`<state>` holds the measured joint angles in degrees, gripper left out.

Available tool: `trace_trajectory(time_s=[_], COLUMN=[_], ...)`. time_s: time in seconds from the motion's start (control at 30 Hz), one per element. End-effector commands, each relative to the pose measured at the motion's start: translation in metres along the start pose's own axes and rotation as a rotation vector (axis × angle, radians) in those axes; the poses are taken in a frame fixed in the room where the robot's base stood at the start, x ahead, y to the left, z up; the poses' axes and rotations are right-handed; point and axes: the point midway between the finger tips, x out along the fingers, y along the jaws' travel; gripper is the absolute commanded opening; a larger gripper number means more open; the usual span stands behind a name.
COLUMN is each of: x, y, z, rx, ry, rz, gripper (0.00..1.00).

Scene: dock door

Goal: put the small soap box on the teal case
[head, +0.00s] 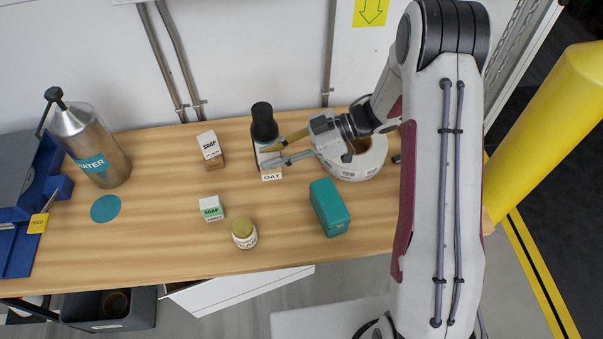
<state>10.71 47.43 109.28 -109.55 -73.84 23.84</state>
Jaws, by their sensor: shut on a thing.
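My gripper (266,157) is shut on a pale box labelled OAT (271,177), just in front of a black bottle (264,122). The fingers hide part of the box, and I cannot tell whether it touches the table. A small white and green soap box (211,208) stands on the table at centre left. A taller white and brown soap box (210,148) stands behind it. The teal case (329,208) lies on the table to the right of and nearer than my gripper, with its top bare.
A jar with a yellowish lid (244,233) stands left of the teal case. A white tape roll (357,160) lies behind the case, under my wrist. A metal water bottle (92,145), a teal disc (105,208) and a blue bin (45,190) are at left.

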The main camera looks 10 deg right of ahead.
Motion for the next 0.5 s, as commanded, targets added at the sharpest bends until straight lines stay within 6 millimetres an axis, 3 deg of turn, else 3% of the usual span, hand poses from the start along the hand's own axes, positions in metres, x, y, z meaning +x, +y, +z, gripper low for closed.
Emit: trace_trajectory(time_s=[0.3,0.5], x=[-0.05,-0.098], y=[0.013,0.003], z=[-0.001,-0.006], rx=[0.029,0.043], ry=[-0.001,-0.002], rz=[0.079,0.112], gripper=[0.0,0.0])
